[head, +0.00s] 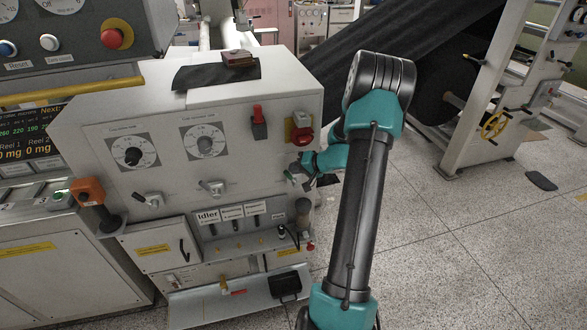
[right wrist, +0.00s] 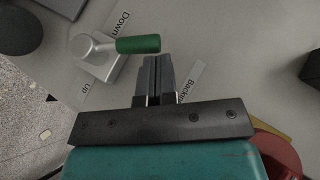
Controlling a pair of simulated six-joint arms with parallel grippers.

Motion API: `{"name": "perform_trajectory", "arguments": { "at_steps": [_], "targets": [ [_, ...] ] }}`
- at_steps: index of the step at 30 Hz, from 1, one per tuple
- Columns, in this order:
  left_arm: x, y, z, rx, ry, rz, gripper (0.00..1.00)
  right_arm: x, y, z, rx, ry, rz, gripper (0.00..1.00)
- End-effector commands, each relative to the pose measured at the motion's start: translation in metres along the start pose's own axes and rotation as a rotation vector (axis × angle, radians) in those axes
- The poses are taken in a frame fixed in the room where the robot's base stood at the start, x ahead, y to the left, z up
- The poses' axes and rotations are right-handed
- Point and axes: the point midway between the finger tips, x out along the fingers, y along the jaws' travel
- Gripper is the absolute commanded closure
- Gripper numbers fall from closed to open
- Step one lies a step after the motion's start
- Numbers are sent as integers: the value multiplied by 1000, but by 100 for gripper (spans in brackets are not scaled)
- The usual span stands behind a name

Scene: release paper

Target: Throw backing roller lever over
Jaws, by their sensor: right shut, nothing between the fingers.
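The backing roller lever shows in the right wrist view as a grey metal hub with a green handle (right wrist: 138,44) pointing right. Its panel carries the words "Down" above and "Up" below left, and a partly covered label starting "Back". My right gripper (right wrist: 156,60) is shut and empty, its fingertips just below the handle's right end; I cannot tell whether they touch it. In the head view my right gripper (head: 303,180) is at the right side of the grey machine's front panel, where arm and gripper largely hide the lever. My left gripper is not in view.
The grey machine cabinet (head: 100,190) carries dials, a red switch (head: 257,114) and a red knob (head: 302,136) near my right arm. Other small levers (head: 212,188) sit to the left. A black cloth (head: 205,75) lies on top. Open floor (head: 470,240) lies right.

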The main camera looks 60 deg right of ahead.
Motion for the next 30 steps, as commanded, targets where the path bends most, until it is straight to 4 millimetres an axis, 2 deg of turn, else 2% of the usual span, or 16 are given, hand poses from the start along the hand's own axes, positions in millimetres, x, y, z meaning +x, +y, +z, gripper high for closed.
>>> {"name": "perform_trajectory", "arguments": {
  "at_steps": [21,25,30],
  "targets": [
    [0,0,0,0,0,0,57,-133,1,-2,-1,9,5,100],
    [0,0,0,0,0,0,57,-152,1,-2,-2,8,5,100],
    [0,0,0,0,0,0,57,-164,0,-1,-2,7,4,100]
  ]
}}
